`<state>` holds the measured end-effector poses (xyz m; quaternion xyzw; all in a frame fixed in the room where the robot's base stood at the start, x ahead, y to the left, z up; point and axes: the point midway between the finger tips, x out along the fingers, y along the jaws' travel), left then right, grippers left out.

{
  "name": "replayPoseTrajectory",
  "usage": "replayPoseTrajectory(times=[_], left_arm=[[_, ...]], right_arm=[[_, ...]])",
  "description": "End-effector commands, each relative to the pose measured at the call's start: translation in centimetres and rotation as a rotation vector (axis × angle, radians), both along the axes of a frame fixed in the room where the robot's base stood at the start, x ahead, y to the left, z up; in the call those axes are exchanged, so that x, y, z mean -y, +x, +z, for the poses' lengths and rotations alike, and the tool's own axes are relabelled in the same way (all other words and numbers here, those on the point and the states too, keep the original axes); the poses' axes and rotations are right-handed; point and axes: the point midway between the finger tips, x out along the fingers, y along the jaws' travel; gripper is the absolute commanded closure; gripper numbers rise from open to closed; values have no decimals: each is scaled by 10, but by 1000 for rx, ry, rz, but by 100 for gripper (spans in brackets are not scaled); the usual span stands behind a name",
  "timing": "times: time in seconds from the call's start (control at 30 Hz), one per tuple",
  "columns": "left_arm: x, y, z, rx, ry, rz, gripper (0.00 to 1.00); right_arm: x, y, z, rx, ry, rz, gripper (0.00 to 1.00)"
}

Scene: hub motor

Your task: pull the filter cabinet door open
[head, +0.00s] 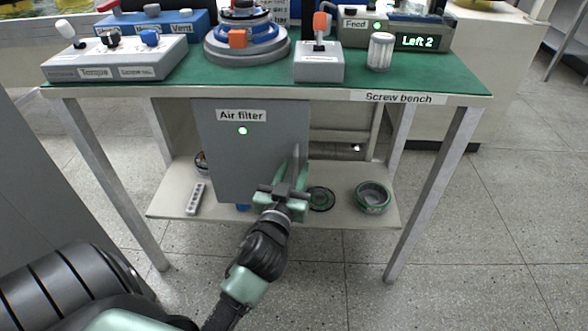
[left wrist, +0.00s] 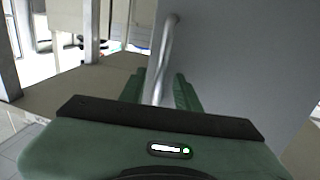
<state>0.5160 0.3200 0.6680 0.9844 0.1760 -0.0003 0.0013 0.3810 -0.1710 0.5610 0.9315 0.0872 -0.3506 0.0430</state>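The filter cabinet door (head: 238,160) is a grey panel labelled "Air filter", with a small lit green light, hanging under the bench top. I cannot tell whether it stands slightly ajar. Its upright metal bar handle (head: 296,160) is near the door's right edge. In the left wrist view the handle (left wrist: 166,55) runs down between my fingers, with the door face (left wrist: 240,60) to the right. My left gripper (head: 290,172) is at the handle's lower part, its green fingers apart on either side of it. Contact is not clear. My right gripper is not in view.
The green screw bench (head: 440,78) carries several control boxes and a round motor fixture (head: 247,40). The lower shelf (head: 340,211) holds a green-rimmed round part (head: 372,197), a dark ring (head: 321,198) and a grey strip (head: 196,199). Bench legs stand either side; the floor in front is clear.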

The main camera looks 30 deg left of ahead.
Motion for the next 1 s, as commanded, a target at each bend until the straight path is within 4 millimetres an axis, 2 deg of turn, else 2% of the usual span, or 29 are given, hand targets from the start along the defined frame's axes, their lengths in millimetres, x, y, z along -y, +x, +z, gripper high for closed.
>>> replayPoseTrajectory(times=[0.13, 0.17, 0.2, 0.27, 1.0], left_arm=[[0, 0, 0, 0, 0, 0, 68], [0, 0, 0, 0, 0, 0, 73], [0, 0, 0, 0, 0, 0, 84], [0, 0, 0, 0, 0, 0, 100], [0, 0, 0, 0, 0, -1, 100]], right_arm=[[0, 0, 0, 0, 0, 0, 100], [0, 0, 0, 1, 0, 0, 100], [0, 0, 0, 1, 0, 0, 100], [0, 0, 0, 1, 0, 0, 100], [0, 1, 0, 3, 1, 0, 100]])
